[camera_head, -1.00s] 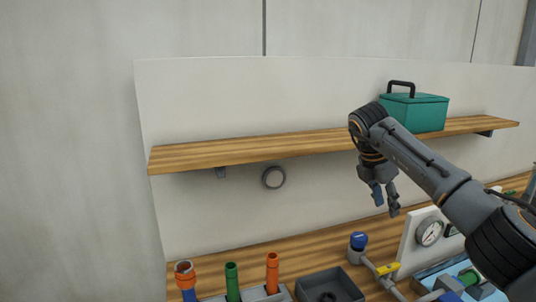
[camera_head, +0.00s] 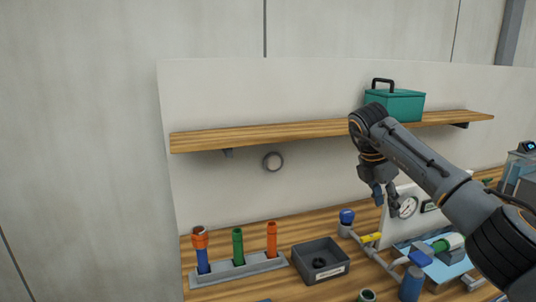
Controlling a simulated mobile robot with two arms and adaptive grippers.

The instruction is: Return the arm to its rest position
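My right arm comes in from the right edge. My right gripper (camera_head: 385,200) hangs with its fingers pointing down, just left of the gauge panel (camera_head: 428,206) and above the bench. Its fingers are apart and nothing shows between them. My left gripper is not in view.
A wooden shelf (camera_head: 265,133) on the white back panel carries a teal toolbox (camera_head: 402,105), just behind my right arm. On the bench (camera_head: 232,222) are a grey rack (camera_head: 262,267) with coloured tubes, a dark bin (camera_head: 300,264) and pipework with a yellow-handled valve (camera_head: 370,238).

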